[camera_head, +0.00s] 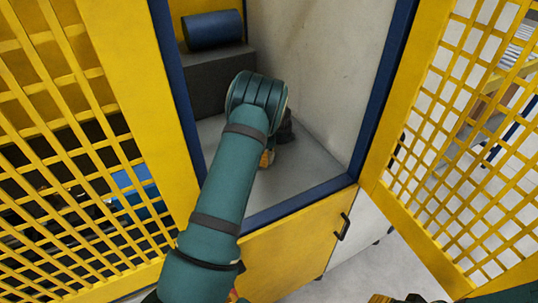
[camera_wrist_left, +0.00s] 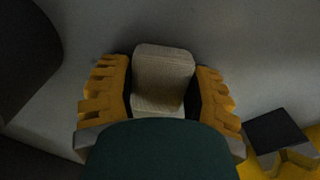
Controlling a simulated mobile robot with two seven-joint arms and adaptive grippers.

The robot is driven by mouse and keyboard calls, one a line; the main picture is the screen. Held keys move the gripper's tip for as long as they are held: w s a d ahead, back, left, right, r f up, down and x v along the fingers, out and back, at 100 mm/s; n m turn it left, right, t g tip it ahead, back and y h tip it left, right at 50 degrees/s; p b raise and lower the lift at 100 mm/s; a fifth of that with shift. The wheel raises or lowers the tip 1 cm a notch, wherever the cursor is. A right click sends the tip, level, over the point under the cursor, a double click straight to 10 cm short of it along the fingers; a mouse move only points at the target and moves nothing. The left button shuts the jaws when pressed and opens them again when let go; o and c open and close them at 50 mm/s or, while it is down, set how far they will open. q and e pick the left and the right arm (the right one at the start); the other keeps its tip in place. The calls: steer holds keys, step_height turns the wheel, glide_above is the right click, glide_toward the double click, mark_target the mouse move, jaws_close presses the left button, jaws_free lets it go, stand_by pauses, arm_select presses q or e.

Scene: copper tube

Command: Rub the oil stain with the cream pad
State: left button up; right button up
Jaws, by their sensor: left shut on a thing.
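My left gripper (camera_wrist_left: 162,92) is shut on the cream pad (camera_wrist_left: 163,72), a pale block with rounded corners between the two yellow fingers in the left wrist view. In the head view my left arm reaches into the cabinet and its wrist hides most of the gripper and all of the pad. A bit of yellow finger shows just above the cabinet's grey floor (camera_head: 310,165). I cannot make out a clear oil stain; the pale back wall (camera_head: 325,60) has only faint brownish marks. Parts that seem to be my right gripper (camera_head: 380,298) are cut off at the bottom edge.
A blue cylinder (camera_head: 213,30) lies on a dark grey block (camera_head: 215,80) at the cabinet's left. The blue frame (camera_head: 300,205) edges the opening. Yellow mesh doors stand open at left (camera_head: 75,150) and right (camera_head: 455,120). Free floor shows right of my left wrist.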

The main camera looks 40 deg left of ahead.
arm_select(q)
steer(key=shift+s+a+r, duration=0.1)
steer(key=shift+s+a, duration=0.35)
steer(key=shift+s, duration=0.4)
steer(key=shift+s+a, duration=0.4)
steer(key=shift+s, duration=0.4)
steer(key=shift+s+a, duration=0.45)
steer(key=shift+s, duration=0.35)
steer(key=shift+s+a, duration=0.4)
steer(key=shift+s, duration=0.4)
steer(key=shift+w+a, duration=0.4)
steer(key=shift+a, duration=0.35)
steer(key=shift+w+d+f+b, duration=0.1)
steer(key=shift+w+d, duration=0.35)
steer(key=shift+w, duration=0.4)
steer(key=shift+w+d+f+b, duration=0.1)
steer(key=shift+w+d, duration=0.4)
steer(key=shift+w, duration=0.4)
steer(key=shift+w+d+b, duration=0.1)
steer(key=shift+w+d, duration=0.35)
steer(key=shift+w, duration=0.4)
steer(key=shift+w+d+r+b, duration=0.1)
steer(key=shift+w+d, duration=0.25)
steer(key=shift+w, duration=0.45)
steer(key=shift+w+d+b, duration=0.1)
steer(key=shift+w+d, duration=0.3)
steer(key=shift+w, duration=0.35)
steer(key=shift+w+d+r+b, duration=0.1)
steer(key=shift+w+d, duration=0.25)
steer(key=shift+w, duration=0.45)
